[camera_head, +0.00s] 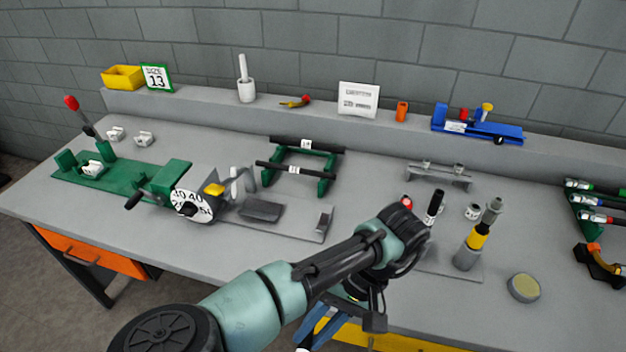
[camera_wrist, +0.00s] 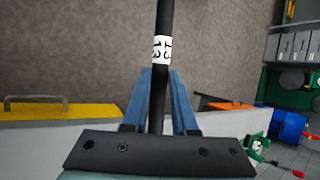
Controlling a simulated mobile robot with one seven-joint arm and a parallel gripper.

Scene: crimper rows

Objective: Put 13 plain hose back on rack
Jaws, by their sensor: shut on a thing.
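My gripper (camera_wrist: 160,76) is shut on a black hose (camera_wrist: 165,18), its blue fingers on either side of it. The hose has a white label reading 13 just beyond the fingertips. In the head view, my gripper (camera_head: 325,326) is low in front of the bench, below the bench top, and my arm hides much of it. A green rack (camera_head: 326,183) stands mid-bench with two black hoses (camera_head: 330,149) lying across it, each with a white label too small to read. Another green rack (camera_head: 582,224) at the right edge holds hoses with coloured bands.
A crimping machine with a numbered dial (camera_head: 190,205) stands left of the middle rack. A grey stand (camera_head: 438,178), a yellow-banded grey tool (camera_head: 478,238) and a round tin (camera_head: 523,288) are to the right. A SIZE 13 sign (camera_head: 157,78) stands on the back ledge.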

